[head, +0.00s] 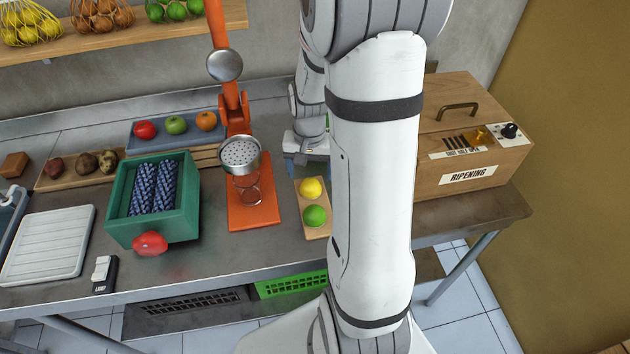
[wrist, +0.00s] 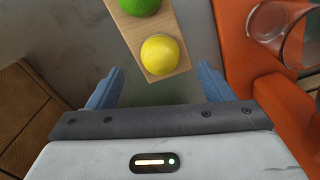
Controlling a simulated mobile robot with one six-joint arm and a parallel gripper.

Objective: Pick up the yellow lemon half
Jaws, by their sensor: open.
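The yellow lemon half (head: 311,188) rests on the far end of a small wooden board (head: 311,234), with a green lime (head: 315,216) nearer on the same board. In the wrist view the lemon half (wrist: 160,54) sits between and just beyond my two blue fingertips, with the lime (wrist: 140,5) past it and bare wood (wrist: 160,74) around it. My gripper (wrist: 160,88) is open and empty, apart from the lemon half. In the head view my arm partly hides the gripper.
An orange juicer (head: 254,205) with a glass stands close to the left of the board. A wooden ripening box (head: 470,150) stands to the right, behind my arm. A green crate (head: 120,233) and a blue tray of fruit (head: 155,140) are farther left.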

